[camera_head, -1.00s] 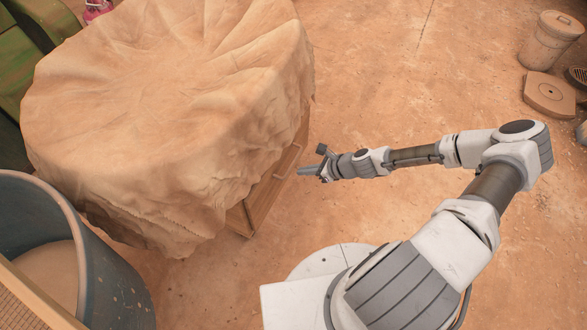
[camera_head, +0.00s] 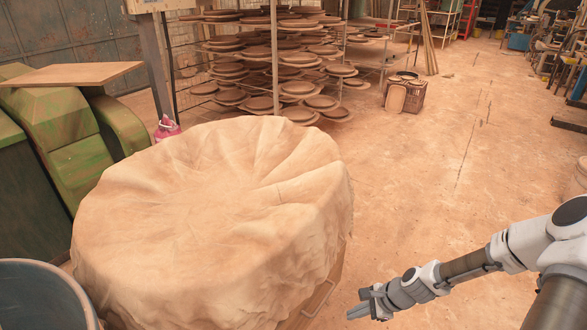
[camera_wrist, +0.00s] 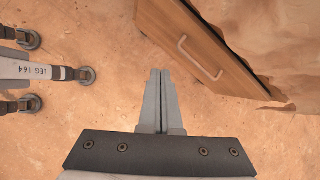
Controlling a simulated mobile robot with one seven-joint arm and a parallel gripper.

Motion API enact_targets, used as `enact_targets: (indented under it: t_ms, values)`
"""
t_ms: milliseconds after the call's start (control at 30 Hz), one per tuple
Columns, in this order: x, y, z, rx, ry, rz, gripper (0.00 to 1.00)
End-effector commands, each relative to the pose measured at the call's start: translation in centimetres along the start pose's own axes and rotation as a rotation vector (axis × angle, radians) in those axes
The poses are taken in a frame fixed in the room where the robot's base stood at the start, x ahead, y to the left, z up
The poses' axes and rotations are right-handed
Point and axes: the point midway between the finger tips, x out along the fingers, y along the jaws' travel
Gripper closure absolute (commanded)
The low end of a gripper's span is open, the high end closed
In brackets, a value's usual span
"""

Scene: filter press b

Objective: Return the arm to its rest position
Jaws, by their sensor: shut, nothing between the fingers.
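My gripper (camera_head: 362,306) is at the lower right of the head view, at the end of my grey and white arm, which reaches in from the right edge. It is in the air, to the right of the cloth-covered table (camera_head: 200,215). In the wrist view my gripper (camera_wrist: 160,72) points forward with its two fingers together and nothing between them. A wooden drawer front (camera_wrist: 180,25) with a metal handle (camera_wrist: 200,60) is close by at the upper right of that view, apart from the fingers.
A blue-grey tub (camera_head: 40,300) stands at the lower left. A green machine (camera_head: 70,135) is at the left. A rack of round clay plates (camera_head: 280,65) and a crate (camera_head: 405,93) stand at the back. The floor (camera_head: 430,180) right of the table is clear.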

Motion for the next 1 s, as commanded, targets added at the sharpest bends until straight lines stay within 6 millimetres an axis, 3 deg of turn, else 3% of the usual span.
enact_targets:
  t_ms: [467, 767, 1000]
  values:
    - [-11.8, -1.6, 3.2, -0.604, 0.269, 0.193, 1.00]
    - [-19.6, -2.4, 7.7, -0.920, 0.409, 0.268, 1.00]
    - [-25.5, -2.0, 12.2, -1.147, 0.501, 0.296, 1.00]
